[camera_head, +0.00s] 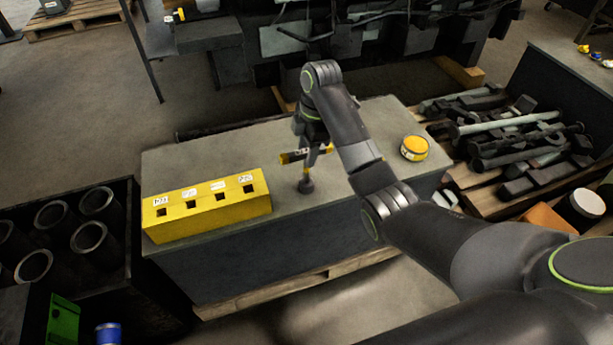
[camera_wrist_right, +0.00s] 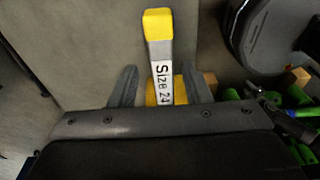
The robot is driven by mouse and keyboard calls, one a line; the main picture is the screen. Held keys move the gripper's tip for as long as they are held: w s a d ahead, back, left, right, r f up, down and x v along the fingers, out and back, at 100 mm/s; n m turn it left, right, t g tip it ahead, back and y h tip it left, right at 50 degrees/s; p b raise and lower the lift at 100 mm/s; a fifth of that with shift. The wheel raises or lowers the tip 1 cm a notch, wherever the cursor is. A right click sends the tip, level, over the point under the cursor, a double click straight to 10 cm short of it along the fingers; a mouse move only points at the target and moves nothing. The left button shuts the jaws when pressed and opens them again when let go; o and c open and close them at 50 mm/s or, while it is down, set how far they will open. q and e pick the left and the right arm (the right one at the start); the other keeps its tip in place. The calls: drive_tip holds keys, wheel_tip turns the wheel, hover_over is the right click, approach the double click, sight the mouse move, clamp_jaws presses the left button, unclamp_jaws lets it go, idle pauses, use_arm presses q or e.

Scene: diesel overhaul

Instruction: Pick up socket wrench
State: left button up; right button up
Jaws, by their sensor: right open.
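The socket wrench (camera_head: 295,156) is on the grey workbench top (camera_head: 215,150), right of the yellow block. It has a dark and yellow handle and a dark round foot on the bench. In the right wrist view the wrench (camera_wrist_right: 160,50) shows a yellow end and a white label reading "Size 24". My right gripper (camera_head: 311,143) is over the wrench. In the right wrist view its open fingers (camera_wrist_right: 162,88) stand on either side of the handle, with gaps showing. My left gripper is not in view.
A yellow block (camera_head: 210,205) with several labelled square holes stands at the bench's left. A round yellow tin (camera_head: 414,148) is at its right. A crate (camera_head: 128,225) of metal cylinders stands left. Metal parts (camera_head: 510,135) lie on a pallet at right. Dark machinery stands behind.

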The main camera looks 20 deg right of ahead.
sight(306, 181)
drive_tip(key=f, duration=0.3)
drive_tip(key=shift+s+a+f, duration=0.2)
drive_tip(key=shift+a+f, duration=0.1)
drive_tip(key=shift+f, duration=0.05)
clamp_jaws()
